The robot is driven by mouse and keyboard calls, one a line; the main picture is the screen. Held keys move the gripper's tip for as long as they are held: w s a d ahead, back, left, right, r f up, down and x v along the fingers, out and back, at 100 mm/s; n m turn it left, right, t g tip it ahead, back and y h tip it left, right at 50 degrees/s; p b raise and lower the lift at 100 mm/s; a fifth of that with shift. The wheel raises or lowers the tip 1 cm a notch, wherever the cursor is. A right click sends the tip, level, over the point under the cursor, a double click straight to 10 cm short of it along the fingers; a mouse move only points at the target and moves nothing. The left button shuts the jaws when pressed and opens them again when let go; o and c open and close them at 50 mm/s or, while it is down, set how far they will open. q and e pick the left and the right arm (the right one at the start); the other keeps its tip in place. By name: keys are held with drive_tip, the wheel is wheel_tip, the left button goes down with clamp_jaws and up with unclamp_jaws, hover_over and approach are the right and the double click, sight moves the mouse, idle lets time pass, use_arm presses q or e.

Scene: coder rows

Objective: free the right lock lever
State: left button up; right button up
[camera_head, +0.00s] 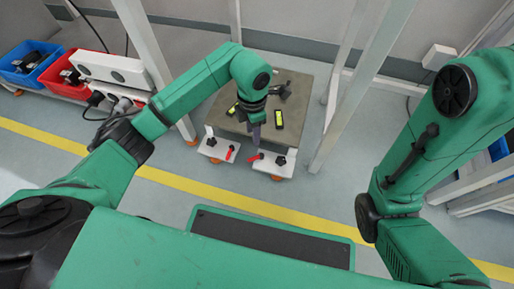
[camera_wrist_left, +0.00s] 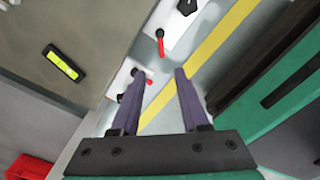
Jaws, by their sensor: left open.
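The right lock lever (camera_head: 254,158) is a small red handle on the right white block (camera_head: 270,168), at the near edge of the olive-brown table. It points left from a black knob. In the left wrist view the red lever (camera_wrist_left: 160,42) shows beyond the fingertips. My left gripper (camera_head: 256,141) hangs point-down above the table's near edge, close to the blocks. In the left wrist view its purple fingers (camera_wrist_left: 159,72) are apart, with nothing held. The left red lever (camera_head: 231,153) sits on the left white block (camera_head: 211,153). My right gripper is out of view.
The table (camera_head: 293,107) carries yellow-and-black spirit levels (camera_head: 278,119) and a dark tool (camera_head: 279,88). White frame posts (camera_head: 331,137) stand at both sides. Red (camera_head: 62,82) and blue bins are at the far left. Floor with a yellow line (camera_head: 171,176) is clear in front.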

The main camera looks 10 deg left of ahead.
sight(254, 158)
use_arm(q)
wheel_tip(254, 158, down, 14)
drive_tip(key=b, duration=0.7)
drive_tip(key=shift+s+r, duration=0.1)
drive_tip(key=shift+r, duration=0.1)
drive_tip(key=shift+r, duration=0.1)
clamp_jaws()
